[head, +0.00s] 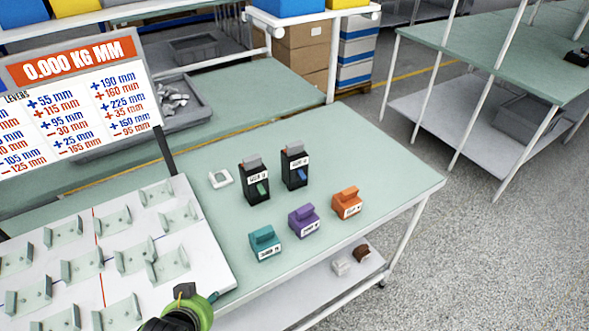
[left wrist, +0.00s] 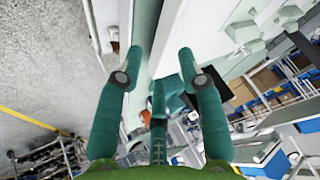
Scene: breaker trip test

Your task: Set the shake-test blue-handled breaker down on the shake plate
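The blue-handled breaker (head: 295,168) is a black upright block with a grey top, a white label and a blue lever. It stands on the green-topped table in the head view. A similar breaker with a green lever (head: 254,182) stands left of it. A small white square piece with a round centre (head: 220,179) lies farther left; I cannot tell whether it is the shake plate. My left gripper (head: 196,303) is at the bottom of the head view, well short of the breakers. In the left wrist view its teal fingers (left wrist: 160,58) are spread with nothing held between them. My right gripper is not in view.
Teal (head: 265,243), purple (head: 303,220) and orange (head: 347,202) blocks stand in front of the breakers. A white board with brackets (head: 205,248) fills the left, below a sign (head: 80,85). The table's right end (head: 400,170) is clear. A lower shelf holds small items.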

